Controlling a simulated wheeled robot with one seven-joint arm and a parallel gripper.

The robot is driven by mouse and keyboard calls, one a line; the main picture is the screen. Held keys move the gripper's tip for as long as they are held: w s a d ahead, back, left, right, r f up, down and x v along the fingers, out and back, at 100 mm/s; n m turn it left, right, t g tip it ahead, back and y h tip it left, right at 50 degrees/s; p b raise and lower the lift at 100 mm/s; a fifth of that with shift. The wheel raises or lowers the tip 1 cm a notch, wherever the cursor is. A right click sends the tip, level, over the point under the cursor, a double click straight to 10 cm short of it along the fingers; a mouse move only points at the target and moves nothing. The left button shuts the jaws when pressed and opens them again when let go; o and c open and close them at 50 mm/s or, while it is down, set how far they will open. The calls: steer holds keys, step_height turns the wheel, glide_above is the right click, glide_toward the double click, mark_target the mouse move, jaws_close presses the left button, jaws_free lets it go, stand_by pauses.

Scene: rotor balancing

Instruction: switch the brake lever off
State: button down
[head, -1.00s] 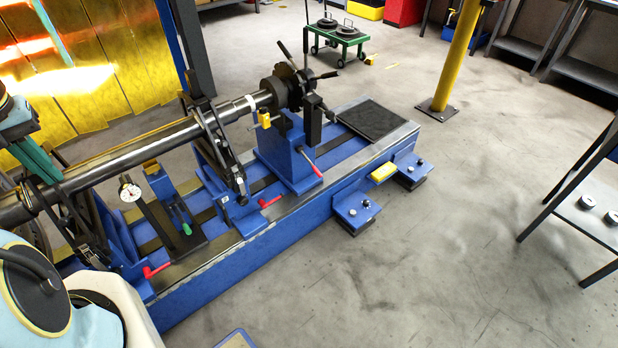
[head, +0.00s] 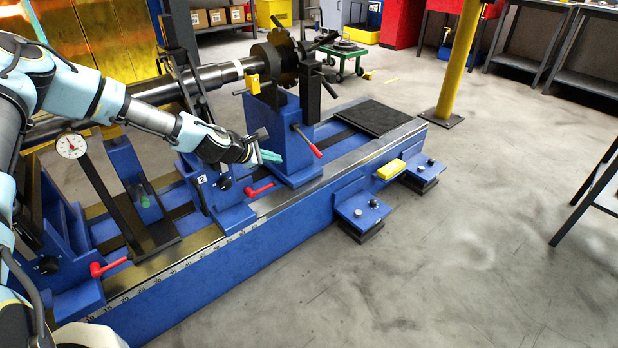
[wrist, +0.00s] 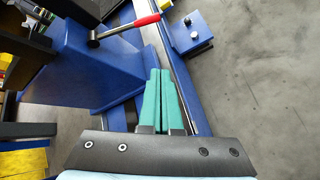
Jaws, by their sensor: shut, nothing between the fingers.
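A lever with a red grip (head: 309,144) and dark shaft sticks out of the tall blue headstock (head: 298,165), slanting down to the right. No label tells whether it is the brake lever. In the wrist view the red grip (wrist: 140,22) is near the top, ahead of the fingers. My gripper (head: 276,157) has teal fingers and is shut and empty, just left of the headstock's lower front. In the wrist view its fingers (wrist: 160,76) lie together beside the blue headstock and are apart from the lever.
Shorter red handles (head: 258,190) (head: 108,266) sit low on the blue supports along the bed. A dial gauge (head: 71,146) stands at the left, near my arm. The long steel shaft (head: 216,76) runs above the bed.

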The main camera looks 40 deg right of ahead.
mark_target(307, 141)
steer(key=d+f+n+t+h+b, duration=0.1)
steer(key=d+f+n+b, duration=0.2)
steer(key=d+f+n, duration=0.1)
steer(key=shift+w+d+f+n+h, duration=0.3)
steer(key=shift+w+d+f, duration=0.15)
steer(key=shift+d+f, duration=0.3)
steer(key=b+x, duration=0.1)
steer(key=x, duration=0.9)
steer(key=shift+s+d+r, duration=0.1)
steer(key=shift+s+r, duration=0.15)
steer(key=shift+r, duration=0.35)
steer(key=shift+s+d+r, duration=0.1)
steer(key=shift+s+r, duration=0.2)
steer(key=shift+r, duration=0.25)
steer(key=shift+s+d+r, duration=0.1)
steer(key=shift+s+r, duration=0.15)
steer(key=shift+r, duration=0.35)
steer(key=shift+s+r+g+p, duration=0.15)
steer(key=shift+r+g+p, duration=0.15)
steer(key=shift+r+p, duration=0.05)
